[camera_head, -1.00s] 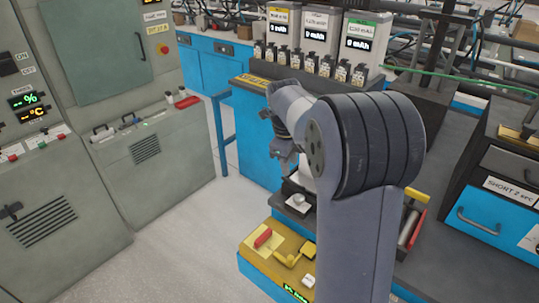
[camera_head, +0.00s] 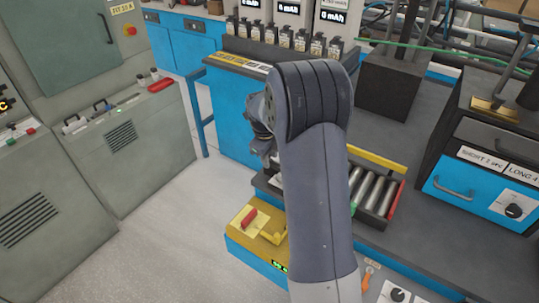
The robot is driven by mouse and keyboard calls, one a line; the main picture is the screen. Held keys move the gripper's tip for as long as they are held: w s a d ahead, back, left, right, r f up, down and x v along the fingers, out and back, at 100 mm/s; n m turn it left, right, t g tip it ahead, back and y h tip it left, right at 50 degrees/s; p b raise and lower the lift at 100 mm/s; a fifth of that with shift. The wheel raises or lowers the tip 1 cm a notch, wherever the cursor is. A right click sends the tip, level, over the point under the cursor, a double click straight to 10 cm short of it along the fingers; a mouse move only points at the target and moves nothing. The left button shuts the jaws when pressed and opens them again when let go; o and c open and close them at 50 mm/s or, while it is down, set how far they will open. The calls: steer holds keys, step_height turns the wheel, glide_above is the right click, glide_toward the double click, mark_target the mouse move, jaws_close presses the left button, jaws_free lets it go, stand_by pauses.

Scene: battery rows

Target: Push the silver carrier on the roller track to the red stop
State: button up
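The roller track (camera_head: 375,190) shows to the right of my arm, with several bare metal rollers and a yellow rail along its back. A red strip, likely the red stop (camera_head: 391,199), stands at its right end. The track's left part is hidden behind my arm. The silver carrier is not clearly visible; only a small pale patch shows beside my arm near the track's left end. My gripper (camera_head: 264,150) hangs to the left of my arm, near that left end. Its fingers are small, dark and partly hidden, so I cannot tell whether they are open.
A row of batteries (camera_head: 285,37) lines the back shelf. A blue-drawer cabinet (camera_head: 470,190) stands at right. Grey cabinets are at left, with open floor between.

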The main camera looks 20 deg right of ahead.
steer(key=shift+c, duration=0.5)
jaws_close()
